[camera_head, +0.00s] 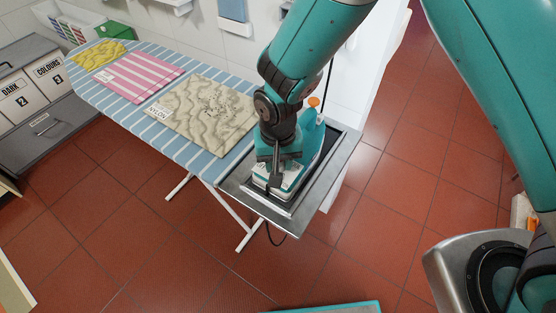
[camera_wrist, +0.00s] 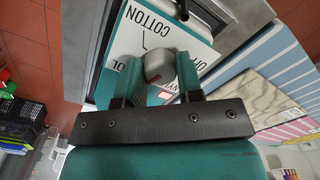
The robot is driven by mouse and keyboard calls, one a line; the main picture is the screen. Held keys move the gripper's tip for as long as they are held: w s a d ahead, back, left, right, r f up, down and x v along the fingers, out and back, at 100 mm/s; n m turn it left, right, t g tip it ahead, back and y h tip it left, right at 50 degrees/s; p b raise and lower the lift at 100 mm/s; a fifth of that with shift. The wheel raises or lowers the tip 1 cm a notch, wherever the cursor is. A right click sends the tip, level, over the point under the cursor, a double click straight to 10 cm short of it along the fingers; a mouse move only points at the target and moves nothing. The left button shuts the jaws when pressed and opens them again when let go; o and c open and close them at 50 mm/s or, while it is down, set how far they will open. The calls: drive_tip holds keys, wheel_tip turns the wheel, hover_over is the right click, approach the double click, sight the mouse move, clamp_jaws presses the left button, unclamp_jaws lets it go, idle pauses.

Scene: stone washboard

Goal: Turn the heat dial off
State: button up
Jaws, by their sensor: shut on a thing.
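The heat dial (camera_wrist: 159,66) is a grey round knob on a white panel (camera_wrist: 136,39) with the word COTTON and partly hidden words. One of these starts with "OF", at the right of the dial. In the wrist view my gripper (camera_wrist: 160,72) has its two teal fingers on either side of the dial, shut on it. The dial's pointer setting is hard to tell. In the head view the teal and white iron (camera_head: 313,137) sits in a metal tray (camera_head: 343,152). My gripper (camera_head: 275,172) reaches down onto it, and the dial is hidden there.
A blue striped ironing board (camera_head: 160,120) extends left, with a beige patterned NYLON cloth (camera_head: 205,113), a pink striped cloth (camera_head: 137,75) and a yellow cloth (camera_head: 98,54). Grey drawers (camera_head: 45,125) stand at far left. The red tiled floor (camera_head: 170,260) in front is mostly clear.

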drive_tip(key=shift+n, duration=0.8)
drive_tip(key=o, duration=0.9)
drive_tip(key=shift+r, duration=0.15)
wheel_tip(320, 180, up, 17)
drive_tip(key=b, duration=0.2)
drive_tip(key=shift+r+b, duration=0.1)
drive_tip(key=shift+b, duration=0.25)
